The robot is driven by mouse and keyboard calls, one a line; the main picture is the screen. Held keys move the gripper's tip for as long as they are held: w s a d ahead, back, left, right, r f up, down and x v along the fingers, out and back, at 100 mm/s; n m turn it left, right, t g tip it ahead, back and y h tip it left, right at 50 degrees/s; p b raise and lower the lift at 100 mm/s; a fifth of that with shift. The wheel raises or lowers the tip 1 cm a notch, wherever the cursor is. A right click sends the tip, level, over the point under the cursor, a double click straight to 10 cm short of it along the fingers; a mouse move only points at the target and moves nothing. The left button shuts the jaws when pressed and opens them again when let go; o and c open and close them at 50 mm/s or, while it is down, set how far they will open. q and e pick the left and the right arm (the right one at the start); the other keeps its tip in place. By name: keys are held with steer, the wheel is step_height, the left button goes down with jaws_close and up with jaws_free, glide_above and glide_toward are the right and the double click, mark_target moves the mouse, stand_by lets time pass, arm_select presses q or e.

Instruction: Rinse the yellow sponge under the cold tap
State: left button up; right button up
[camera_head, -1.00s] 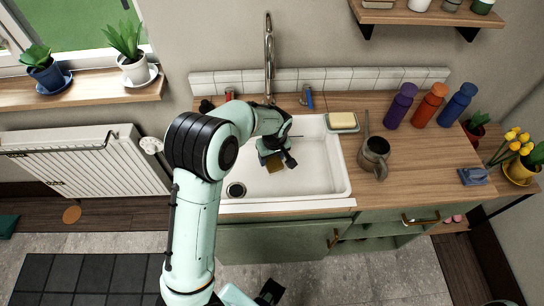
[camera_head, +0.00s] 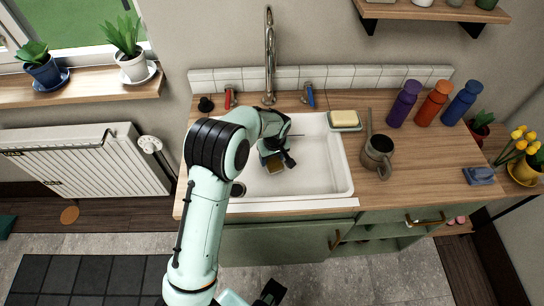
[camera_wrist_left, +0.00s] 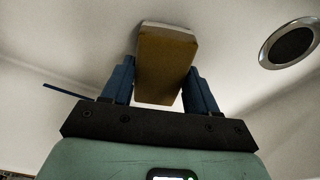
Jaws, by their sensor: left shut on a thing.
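My left gripper (camera_head: 276,157) is inside the white sink (camera_head: 318,172), shut on the yellow sponge (camera_head: 275,167). In the left wrist view the sponge (camera_wrist_left: 163,66) is a dull yellow-brown block with a paler layer, between the blue fingers of the gripper (camera_wrist_left: 160,88). The tall metal spout (camera_head: 269,55) stands behind the sink. The tap with a blue handle (camera_head: 308,95) is right of it, the one with a red handle (camera_head: 228,98) left. I see no water running. A dark gripper (camera_head: 270,292), apparently my right one, shows low in the head view; its jaws are unclear.
A pale yellow soap bar (camera_head: 345,117) lies in a dish at the sink's back right corner. A grey can (camera_head: 377,152) stands right of the sink, with several bottles (camera_head: 432,103) behind. The drain (camera_wrist_left: 289,43) is right of the sponge in the wrist view.

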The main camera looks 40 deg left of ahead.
arm_select(q)
steer(key=shift+f, duration=0.2)
steer(key=o, duration=1)
steer(key=shift+o, duration=0.2)
step_height(320, 180, up, 13)
steer(key=s+d, duration=0.1)
steer(key=shift+d+r+p, duration=0.15)
steer(key=shift+d+p, duration=0.25)
